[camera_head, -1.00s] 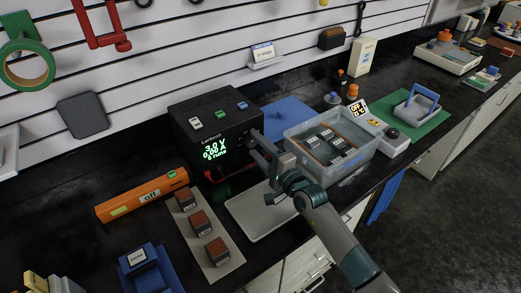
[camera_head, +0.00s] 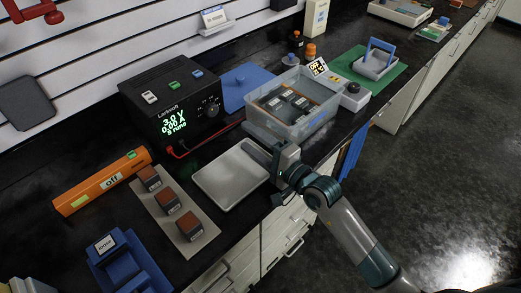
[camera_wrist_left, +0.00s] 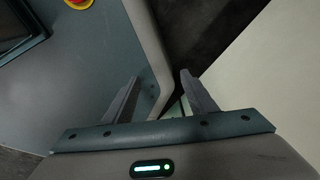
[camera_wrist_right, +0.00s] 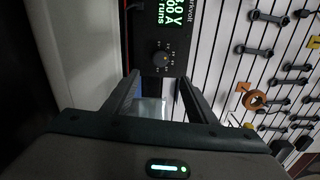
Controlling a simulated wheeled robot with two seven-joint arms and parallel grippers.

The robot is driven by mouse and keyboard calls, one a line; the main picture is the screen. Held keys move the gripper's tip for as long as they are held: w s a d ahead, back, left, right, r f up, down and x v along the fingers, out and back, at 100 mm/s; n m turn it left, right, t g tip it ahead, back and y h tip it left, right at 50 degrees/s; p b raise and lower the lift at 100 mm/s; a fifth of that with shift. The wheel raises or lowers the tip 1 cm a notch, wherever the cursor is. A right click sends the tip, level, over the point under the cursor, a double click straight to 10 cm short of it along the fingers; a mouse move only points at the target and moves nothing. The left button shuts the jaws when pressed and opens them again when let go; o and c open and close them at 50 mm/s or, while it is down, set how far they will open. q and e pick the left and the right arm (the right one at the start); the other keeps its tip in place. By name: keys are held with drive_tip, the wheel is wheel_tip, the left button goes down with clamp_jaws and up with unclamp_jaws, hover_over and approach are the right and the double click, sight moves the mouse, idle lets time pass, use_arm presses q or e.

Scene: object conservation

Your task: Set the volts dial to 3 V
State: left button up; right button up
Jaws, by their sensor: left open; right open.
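The black power supply (camera_head: 150,82) stands on the bench in the head view. Its green display (camera_head: 187,118) reads 3.0 V, with 0.00 and a runs line below. The round volts dial (camera_head: 212,110) is on its front face, right of the display. In the right wrist view the dial (camera_wrist_right: 161,58) lies ahead between the fingers, with white marks around it. My right gripper (camera_head: 262,155) is open and empty, apart from the dial, over the right side of a pale plate. My left gripper (camera_wrist_left: 158,85) is open and empty beside my own body, outside the head view.
A clear bin (camera_head: 300,124) with dark blocks stands right of the supply. The pale plate (camera_head: 228,185) lies in front. An orange tube marked off (camera_head: 85,190), a strip (camera_head: 195,240) with three brown-topped blocks and a blue holder (camera_head: 128,270) are at left. Red leads hang below the supply.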

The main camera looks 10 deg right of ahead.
drive_tip(key=v, duration=0.2)
drive_tip(key=shift+s+d+f, duration=0.1)
drive_tip(key=shift+s+d, duration=0.05)
drive_tip(key=shift+s, duration=0.05)
drive_tip(key=shift+s+d+b, duration=0.25)
drive_tip(key=shift+s+b, duration=0.1)
drive_tip(key=shift+s, duration=0.05)
use_arm(q)
drive_tip(key=w, duration=0.1)
drive_tip(key=w+d+t, duration=0.1)
drive_tip(key=w, duration=0.1)
drive_tip(key=shift+w+d+f, duration=0.1)
drive_tip(key=shift+w+f, duration=0.05)
drive_tip(key=shift+w, duration=0.05)
drive_tip(key=shift+s, duration=0.1)
